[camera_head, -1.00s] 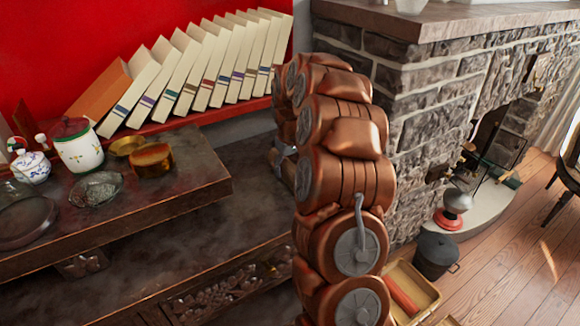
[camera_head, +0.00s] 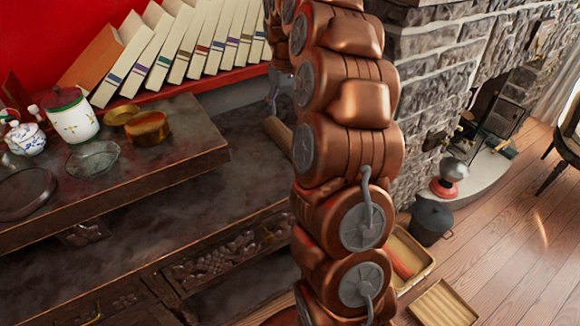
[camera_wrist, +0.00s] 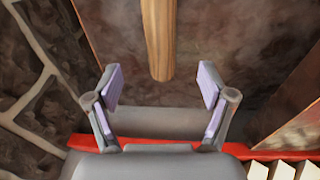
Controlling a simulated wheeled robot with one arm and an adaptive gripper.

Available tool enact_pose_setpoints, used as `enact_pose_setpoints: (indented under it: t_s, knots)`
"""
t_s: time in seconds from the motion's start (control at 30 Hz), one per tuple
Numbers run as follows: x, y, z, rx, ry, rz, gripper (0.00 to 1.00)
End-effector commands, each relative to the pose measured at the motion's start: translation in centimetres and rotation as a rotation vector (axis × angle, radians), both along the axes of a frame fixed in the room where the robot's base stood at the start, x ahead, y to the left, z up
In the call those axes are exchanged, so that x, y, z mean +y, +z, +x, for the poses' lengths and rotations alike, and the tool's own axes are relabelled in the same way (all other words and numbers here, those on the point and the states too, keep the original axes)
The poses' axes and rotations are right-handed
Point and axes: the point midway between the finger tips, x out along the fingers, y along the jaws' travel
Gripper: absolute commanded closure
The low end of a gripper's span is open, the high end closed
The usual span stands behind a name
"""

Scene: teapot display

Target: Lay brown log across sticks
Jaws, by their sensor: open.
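The brown log (camera_wrist: 158,38) is a plain wooden rod in the wrist view, with its rounded near end pointing towards my gripper. My gripper (camera_wrist: 158,85) is open, with a purple-padded finger on either side of the line of the log, and the pads do not touch it. In the head view the log (camera_head: 278,133) lies on the dark stone-like top of the low cabinet, partly hidden by my arm. My gripper (camera_head: 280,88) shows there only as a grey piece above the log, mostly behind my arm. I cannot make out the sticks for certain.
A raised shelf (camera_head: 195,160) at left holds a white jar (camera_head: 75,122), a teapot (camera_head: 25,140) and a brass pot (camera_head: 147,128). Leaning books (camera_head: 190,45) stand behind. A stone fireplace (camera_head: 440,70) is at right. A box (camera_head: 408,245), a ridged tray (camera_head: 443,304) and a black bucket (camera_head: 430,220) are on the floor.

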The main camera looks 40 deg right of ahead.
Motion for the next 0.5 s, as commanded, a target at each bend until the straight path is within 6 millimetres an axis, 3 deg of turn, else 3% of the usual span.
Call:
enact_pose_setpoints:
  t_s: [0.13, 0.23, 0.37, 0.5]
  knots:
    - [0.7, 0.1, -0.2, 0.003, 0.007, 0.004, 0.19]
    - [2.8, 0.4, -1.1, 0.011, 0.028, 0.015, 0.19]
    - [7.4, 0.7, -3.5, 0.039, 0.066, 0.041, 0.19]
    - [12.4, 0.7, -7.4, 0.081, 0.103, 0.065, 0.19]
